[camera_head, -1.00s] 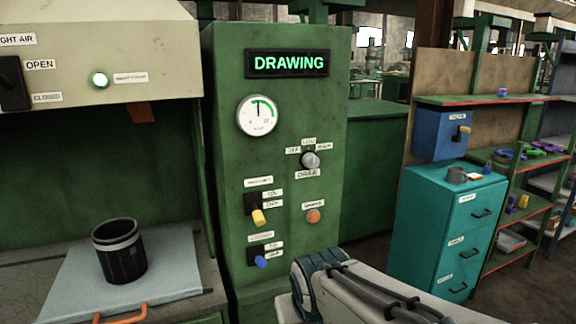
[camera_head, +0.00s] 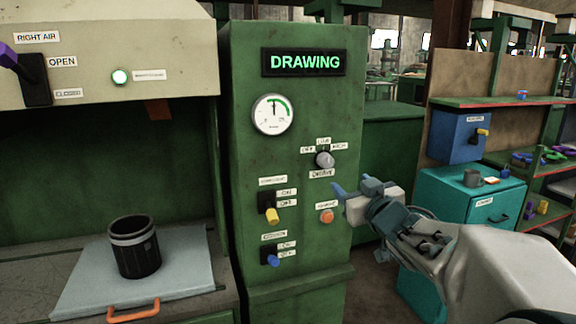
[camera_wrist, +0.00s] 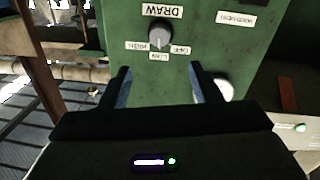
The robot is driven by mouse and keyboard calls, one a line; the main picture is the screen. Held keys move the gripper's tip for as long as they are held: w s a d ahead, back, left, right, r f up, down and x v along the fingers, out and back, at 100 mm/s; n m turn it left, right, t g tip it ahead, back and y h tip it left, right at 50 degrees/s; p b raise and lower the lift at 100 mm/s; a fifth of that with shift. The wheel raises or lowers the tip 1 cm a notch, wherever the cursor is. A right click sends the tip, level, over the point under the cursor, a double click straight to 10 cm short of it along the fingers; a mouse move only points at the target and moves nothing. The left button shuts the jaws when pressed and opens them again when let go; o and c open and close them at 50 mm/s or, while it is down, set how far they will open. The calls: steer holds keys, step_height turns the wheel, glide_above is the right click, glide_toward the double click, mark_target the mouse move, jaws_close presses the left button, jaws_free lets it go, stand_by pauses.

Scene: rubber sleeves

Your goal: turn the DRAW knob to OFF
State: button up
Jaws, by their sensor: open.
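The DRAW knob (camera_head: 325,160) is a round grey knob on the front of the green DRAWING cabinet (camera_head: 300,215). OFF is at its left, LOW above, HIGH at its right and DRAW below. In the wrist view the knob (camera_wrist: 160,38) appears upside down; I cannot tell surely which label it points to. My gripper (camera_head: 351,186) is below and right of the knob in the head view, its fingers open and empty. In the wrist view the gripper (camera_wrist: 160,74) has the knob beyond its fingertips, between their lines, apart from them.
A pressure gauge (camera_head: 273,114) is up and left of the knob. An orange button (camera_head: 327,216), a yellow-handled switch (camera_head: 271,213) and a blue-handled switch (camera_head: 271,258) are below. A black cup (camera_head: 134,247) stands on the left bench. A teal drawer cabinet (camera_head: 470,196) stands right.

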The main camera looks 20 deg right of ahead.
mark_target(328, 164)
steer(key=w, duration=0.4)
steer(key=w+p, duration=0.1)
steer(key=w, duration=0.8)
steer(key=shift+w+d, duration=0.25)
steer(key=shift+d, duration=0.05)
steer(key=shift+f, duration=0.1)
steer(key=c, duration=1)
